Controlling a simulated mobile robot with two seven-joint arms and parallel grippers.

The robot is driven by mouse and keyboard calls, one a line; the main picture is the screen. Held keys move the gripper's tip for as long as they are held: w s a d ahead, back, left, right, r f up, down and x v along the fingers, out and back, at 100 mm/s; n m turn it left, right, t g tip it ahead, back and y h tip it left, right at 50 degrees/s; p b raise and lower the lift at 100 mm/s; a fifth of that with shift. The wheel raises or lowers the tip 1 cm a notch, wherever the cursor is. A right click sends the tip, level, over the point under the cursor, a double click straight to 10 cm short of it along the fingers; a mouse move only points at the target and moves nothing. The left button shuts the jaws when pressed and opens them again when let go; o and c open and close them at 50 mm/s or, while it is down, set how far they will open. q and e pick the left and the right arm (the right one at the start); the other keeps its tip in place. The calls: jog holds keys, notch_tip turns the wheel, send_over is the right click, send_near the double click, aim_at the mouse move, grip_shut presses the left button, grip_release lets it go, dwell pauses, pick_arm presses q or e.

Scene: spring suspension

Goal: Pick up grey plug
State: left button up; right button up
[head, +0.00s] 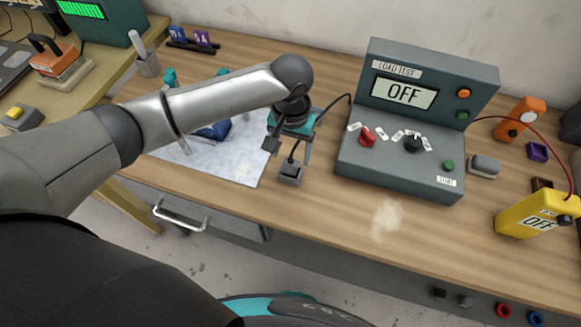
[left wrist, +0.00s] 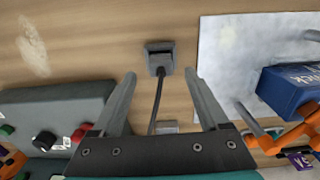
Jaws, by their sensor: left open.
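The grey plug (head: 290,173) sits on the wooden bench, just right of the pale speckled plate, with a dark cable rising from it. It also shows in the left wrist view (left wrist: 159,60), near the top centre, with its cable running down between the fingers. My left gripper (head: 291,150) is over the plug, pointing down. In the left wrist view its open, empty fingers (left wrist: 160,76) lie either side of the cable, with the plug around and just beyond the tips. I cannot tell the exact height gap. My right gripper is not in view.
The grey load test box (head: 400,158), reading OFF, stands right of the plug. A yellow meter (head: 538,214) is farther right. The pale plate (head: 235,168) carries a blue block (left wrist: 290,88), partly hidden by my arm in the head view. The bench front near the plug is clear.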

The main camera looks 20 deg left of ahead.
aim_at(290, 160)
pick_arm(q)
notch_tip(290, 160, down, 5)
jog(key=shift+s+f+b, duration=0.15)
jog(key=shift+b, duration=0.25)
jog(key=shift+a, duration=0.1)
grip_shut()
dwell(0.4)
